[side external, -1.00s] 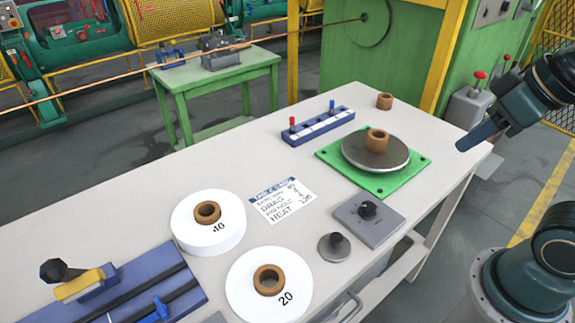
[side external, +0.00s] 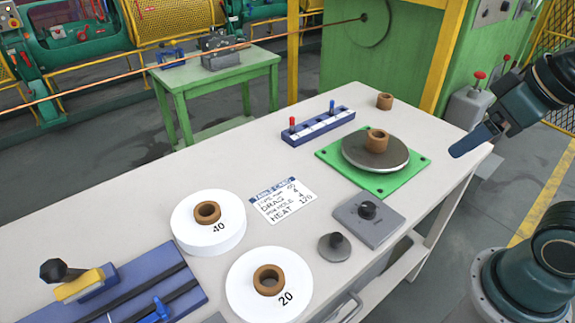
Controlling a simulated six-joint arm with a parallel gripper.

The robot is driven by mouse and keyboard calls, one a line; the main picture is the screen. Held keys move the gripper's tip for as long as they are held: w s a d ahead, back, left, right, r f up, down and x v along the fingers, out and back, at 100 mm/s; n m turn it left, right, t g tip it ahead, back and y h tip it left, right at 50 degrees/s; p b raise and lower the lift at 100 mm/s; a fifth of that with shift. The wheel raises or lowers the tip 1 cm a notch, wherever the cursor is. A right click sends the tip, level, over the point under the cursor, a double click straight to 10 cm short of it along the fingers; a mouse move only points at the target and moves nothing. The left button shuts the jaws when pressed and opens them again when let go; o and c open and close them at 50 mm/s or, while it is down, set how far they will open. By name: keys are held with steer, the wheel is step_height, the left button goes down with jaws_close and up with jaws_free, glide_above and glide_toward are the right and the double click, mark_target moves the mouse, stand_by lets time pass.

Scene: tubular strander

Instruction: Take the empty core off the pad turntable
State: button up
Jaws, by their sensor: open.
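The pad turntable is a dark grey round disc (side external: 352,152) on a green square plate (side external: 415,162) at the right part of the bench. A brown ring-shaped core (side external: 377,141) stands upright on the middle of the disc. My gripper (side external: 464,152) is at the bench's right edge, to the right of the turntable and apart from it. It is open and I see nothing in it; its fingers overlap in this view.
Another brown core (side external: 385,101) stands behind the turntable. White rolls marked 40 (side external: 187,233) and 20 (side external: 245,295) lie at the front. A grey block with a black knob (side external: 375,228), a grey knobbed disc (side external: 334,252), a blue peg rack (side external: 318,125) and a card (side external: 283,200) are nearby.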

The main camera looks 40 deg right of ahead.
steer(key=n+g, duration=0.6)
steer(key=n, duration=1.4)
glide_above(378, 138)
step_height(378, 138, down, 8)
steer(key=shift+r, duration=0.2)
steer(key=shift+w+a+f, duration=0.1)
steer(key=shift+f, duration=4.2)
steer(key=shift+f, duration=0.15)
steer(key=shift+f, duration=2.45)
